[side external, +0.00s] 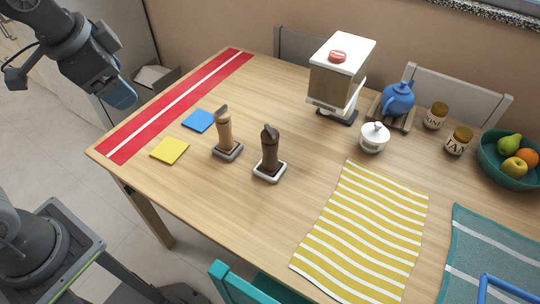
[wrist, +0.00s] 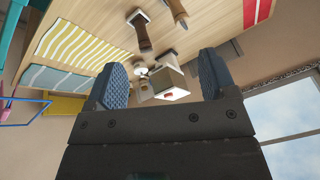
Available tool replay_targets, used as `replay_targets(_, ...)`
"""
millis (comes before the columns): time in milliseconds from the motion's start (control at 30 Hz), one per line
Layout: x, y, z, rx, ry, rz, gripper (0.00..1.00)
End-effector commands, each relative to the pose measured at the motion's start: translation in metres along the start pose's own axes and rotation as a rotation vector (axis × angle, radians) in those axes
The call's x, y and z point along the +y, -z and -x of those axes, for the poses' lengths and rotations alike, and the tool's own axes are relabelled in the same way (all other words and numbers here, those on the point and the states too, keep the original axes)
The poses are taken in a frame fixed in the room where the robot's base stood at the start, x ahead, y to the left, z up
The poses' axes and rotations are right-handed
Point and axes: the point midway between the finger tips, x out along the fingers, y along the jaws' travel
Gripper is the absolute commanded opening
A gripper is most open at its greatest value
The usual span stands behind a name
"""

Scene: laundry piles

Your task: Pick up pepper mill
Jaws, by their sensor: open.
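Two wooden mills stand upright on small square trays on the table. I cannot read a label telling which holds pepper. My gripper (side external: 120,97) is at the upper left in the side view, well above and apart from both mills. In the wrist view my gripper (wrist: 162,82) is open, with nothing between its fingers.
Yellow (side external: 169,151) and blue (side external: 199,120) squares and a red runner (side external: 180,99) lie left of the mills. A dispenser (side external: 338,80), sugar bowl (side external: 374,137), teapot (side external: 398,98), jars (side external: 459,141) and fruit bowl (side external: 505,172) stand right. A striped cloth (side external: 362,235) lies in front.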

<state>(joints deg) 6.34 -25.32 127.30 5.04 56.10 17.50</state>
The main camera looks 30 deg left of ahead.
Motion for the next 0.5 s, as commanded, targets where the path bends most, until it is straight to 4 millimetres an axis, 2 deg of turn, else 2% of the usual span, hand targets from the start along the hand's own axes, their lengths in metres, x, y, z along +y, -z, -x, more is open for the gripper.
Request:
replay_targets(33,0.0,0.02,-0.006,-0.031,-0.006,-0.115,0.78)
replay_targets(267,0.009,0.099,-0.042,-0.146,-0.02,-0.627,0.78)
replay_targets(500,0.045,0.169,-0.106,-0.265,-0.053,-1.155,0.78)
